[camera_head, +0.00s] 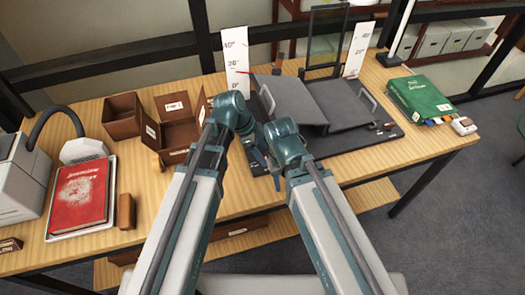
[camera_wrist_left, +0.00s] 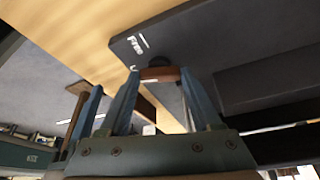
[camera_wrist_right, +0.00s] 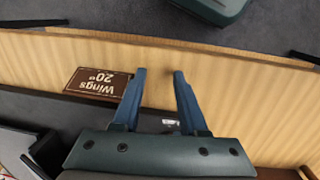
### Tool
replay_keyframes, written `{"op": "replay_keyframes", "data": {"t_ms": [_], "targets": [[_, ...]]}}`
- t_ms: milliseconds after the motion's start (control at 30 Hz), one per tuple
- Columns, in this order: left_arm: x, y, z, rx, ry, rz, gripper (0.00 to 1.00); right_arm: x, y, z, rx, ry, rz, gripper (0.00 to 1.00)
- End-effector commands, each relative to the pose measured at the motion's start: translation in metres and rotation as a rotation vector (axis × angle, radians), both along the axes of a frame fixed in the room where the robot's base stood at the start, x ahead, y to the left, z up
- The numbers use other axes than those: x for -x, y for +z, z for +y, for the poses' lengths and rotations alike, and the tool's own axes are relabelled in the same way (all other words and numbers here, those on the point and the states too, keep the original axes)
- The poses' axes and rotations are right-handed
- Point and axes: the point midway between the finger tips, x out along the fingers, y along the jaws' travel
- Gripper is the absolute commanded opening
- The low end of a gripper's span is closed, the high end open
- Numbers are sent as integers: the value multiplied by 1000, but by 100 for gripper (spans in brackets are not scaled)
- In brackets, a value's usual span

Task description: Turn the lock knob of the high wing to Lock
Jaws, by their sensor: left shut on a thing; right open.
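The book cradle (camera_head: 345,143) has a dark base with two grey wings. The left wing (camera_head: 290,100) lies beside a scale card (camera_head: 236,62) with a red pointer. The right wing (camera_head: 345,100) slopes too; I cannot tell exact angles. My left gripper (camera_head: 257,153) is at the base's front left corner. In the left wrist view its fingers (camera_wrist_left: 158,78) are shut on a brown lock knob (camera_wrist_left: 160,73). The word Free (camera_wrist_left: 136,45) shows near it; a finger hides other lettering. My right gripper (camera_wrist_right: 158,75) is open and empty above the table's front edge.
A plaque reading Wings 20° (camera_wrist_right: 97,82) is near the right gripper. A green book (camera_head: 420,98) lies right of the cradle. Brown boxes (camera_head: 178,133) and a red book (camera_head: 80,195) on a tray stand left. Small knobs (camera_head: 384,128) sit at the base's front right.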

Motion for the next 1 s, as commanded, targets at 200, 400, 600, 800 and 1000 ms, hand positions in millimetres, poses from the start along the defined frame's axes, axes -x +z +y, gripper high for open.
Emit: {"op": "replay_keyframes", "data": {"t_ms": [200,400,600,800,1000], "targets": [[4,0,0,-1,159,-1,9,0,0,0,0,0,0,42],[4,0,0,-1,265,1,9,0,0,0,0,0,0,42],[4,0,0,-2,326,0,9,0,0,0,0,0,0,42],[4,0,0,-3,349,0,9,0,0,0,0,0,0,42],[4,0,0,-3,352,0,9,0,0,0,0,0,0,42]]}}
